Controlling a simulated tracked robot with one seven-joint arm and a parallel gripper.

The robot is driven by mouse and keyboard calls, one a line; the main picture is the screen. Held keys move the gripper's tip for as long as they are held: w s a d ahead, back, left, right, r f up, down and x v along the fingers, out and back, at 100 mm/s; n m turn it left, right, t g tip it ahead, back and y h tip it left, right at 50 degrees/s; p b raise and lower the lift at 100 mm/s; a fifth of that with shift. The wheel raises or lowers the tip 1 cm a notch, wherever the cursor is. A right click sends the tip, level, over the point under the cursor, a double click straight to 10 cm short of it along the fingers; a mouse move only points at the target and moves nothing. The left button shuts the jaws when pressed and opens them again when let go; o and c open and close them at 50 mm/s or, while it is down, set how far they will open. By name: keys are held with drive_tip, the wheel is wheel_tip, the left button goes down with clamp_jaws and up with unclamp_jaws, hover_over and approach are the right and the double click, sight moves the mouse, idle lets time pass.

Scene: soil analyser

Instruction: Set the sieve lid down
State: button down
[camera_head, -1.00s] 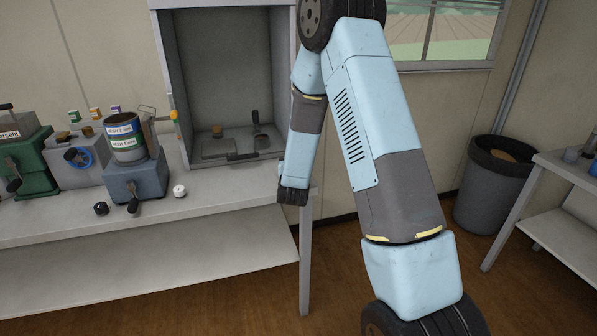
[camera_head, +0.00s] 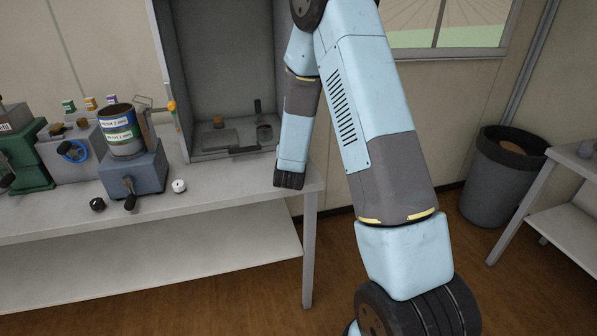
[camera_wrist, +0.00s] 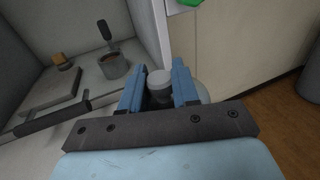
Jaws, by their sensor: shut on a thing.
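The sieve lid shows in the wrist view as a grey round knob (camera_wrist: 159,82) between the blue fingers of my gripper (camera_wrist: 158,68). My gripper is shut on it. A pale rounded edge beside the right finger may be the lid's disc; the rest is hidden by the fingers and bracket. In the head view the end of my arm is at the bench's right end, and neither fingers nor lid can be made out. The labelled sieve stack (camera_head: 120,128) stands upright on the blue-grey shaker (camera_head: 133,172). Its top is open, with brown inside.
A grey cabinet (camera_head: 222,75) stands open on the bench (camera_head: 225,190). Inside are a dark-handled plate (camera_wrist: 50,90) with a brown lump and a cup of soil (camera_wrist: 114,66). Black and white knobs lie before the shaker. A bin (camera_head: 500,180) stands right.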

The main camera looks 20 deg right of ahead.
drive_tip(key=s+a+r+m+g+h, duration=0.2)
drive_tip(key=s+a+r+m+h, duration=0.15)
drive_tip(key=s, duration=0.45)
drive_tip(key=s+a+r+m+g+h, duration=0.25)
drive_tip(key=s+r, duration=0.25)
drive_tip(key=s, duration=0.4)
drive_tip(key=shift+n+t+h, duration=0.25)
drive_tip(key=shift+n+h, duration=0.15)
drive_tip(key=w+d+f, duration=0.2)
drive_tip(key=w+f, duration=0.1)
drive_tip(key=w, duration=0.1)
drive_tip(key=w+d+f, duration=0.2)
drive_tip(key=w+f, duration=0.1)
drive_tip(key=w, duration=0.1)
drive_tip(key=w+d+f, duration=0.2)
drive_tip(key=w+f, duration=0.1)
drive_tip(key=w, duration=0.1)
drive_tip(key=shift+w+d+f, duration=0.2)
drive_tip(key=shift+w+f, duration=0.3)
drive_tip(key=shift+f, duration=1.6)
drive_tip(key=shift+f, duration=0.3)
